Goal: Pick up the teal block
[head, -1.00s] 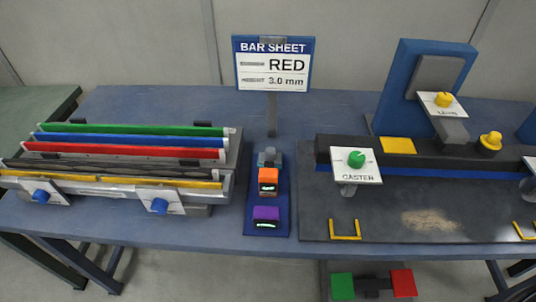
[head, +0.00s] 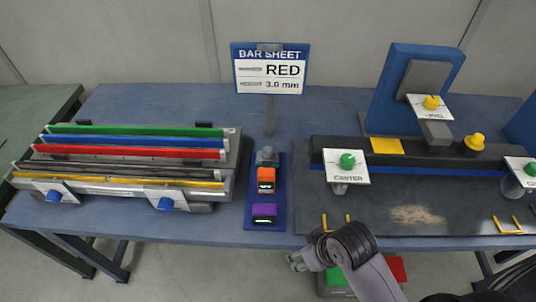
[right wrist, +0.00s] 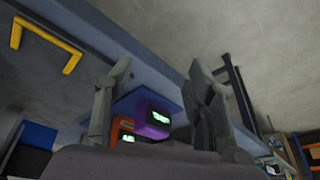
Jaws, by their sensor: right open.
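The teal block (head: 267,159) stands at the back of a narrow blue tray (head: 281,210) on the table, a grey round piece at its top. An orange block (head: 266,180) and a purple block (head: 264,213) stand in front of it. My right gripper (head: 297,262) is low in front of the table edge, empty and apart from the blocks. In the right wrist view its open fingers (right wrist: 158,64) frame the purple block (right wrist: 152,118), with the orange block (right wrist: 121,128) behind; I cannot make out the teal block there. My left gripper is not in view.
A sign reading RED, 3.0 mm (head: 270,70) stands behind the tray. A rack of coloured bars (head: 125,165) is to the left. A dark fixture plate (head: 440,215) with a green-knobbed CASTER card (head: 346,168) is to the right. Bare table separates rack and tray.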

